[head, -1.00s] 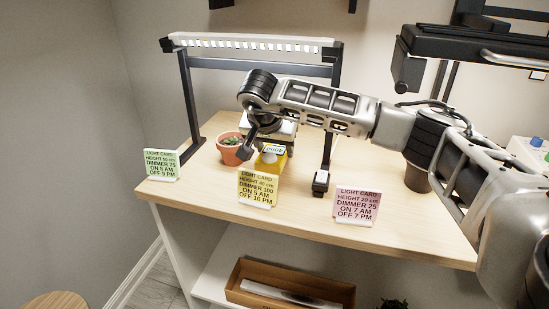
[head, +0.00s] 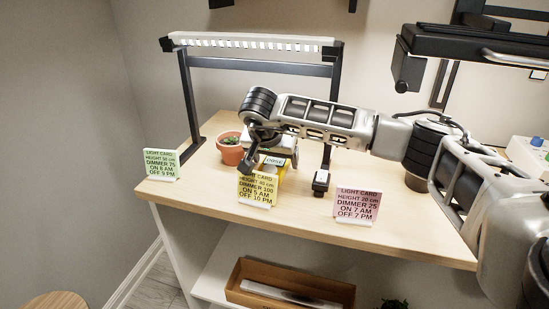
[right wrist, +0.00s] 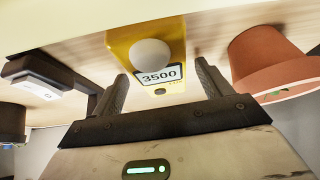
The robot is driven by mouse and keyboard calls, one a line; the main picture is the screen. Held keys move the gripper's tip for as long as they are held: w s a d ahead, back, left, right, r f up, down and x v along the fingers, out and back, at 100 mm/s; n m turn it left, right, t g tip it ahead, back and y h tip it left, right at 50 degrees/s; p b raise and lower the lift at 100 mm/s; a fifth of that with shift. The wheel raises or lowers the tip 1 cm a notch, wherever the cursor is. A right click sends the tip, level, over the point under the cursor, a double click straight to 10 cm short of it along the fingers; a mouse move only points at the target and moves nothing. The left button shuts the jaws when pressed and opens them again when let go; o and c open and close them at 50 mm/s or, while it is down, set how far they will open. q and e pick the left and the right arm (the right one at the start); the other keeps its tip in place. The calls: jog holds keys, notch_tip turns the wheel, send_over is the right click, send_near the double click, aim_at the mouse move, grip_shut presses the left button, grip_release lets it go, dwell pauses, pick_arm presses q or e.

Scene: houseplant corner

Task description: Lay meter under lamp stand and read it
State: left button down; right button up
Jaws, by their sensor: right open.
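The yellow meter (right wrist: 178,34) lies face up on the desk in the right wrist view, with a white dome (right wrist: 151,54) and a display (right wrist: 161,75) reading 3500. In the head view the display (head: 274,161) shows between the lamp posts, and a card hides much of the meter. The lamp stand (head: 190,105) has two dark posts and a lit bar (head: 250,43) above. My right gripper (right wrist: 162,72) is open, its fingers apart at either side of the meter's display end. It also shows in the head view (head: 270,158). My left gripper is out of view.
A terracotta pot (head: 230,155) stands left of the meter, close to my gripper. Green (head: 161,165), yellow (head: 257,190) and pink (head: 357,205) light cards stand along the desk's front. A lamp foot (head: 321,182) is right of the meter. Bare desk (head: 215,195) lies between green and yellow cards.

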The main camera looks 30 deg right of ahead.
jog(key=v, duration=1.2)
jog(key=shift+r, duration=0.1)
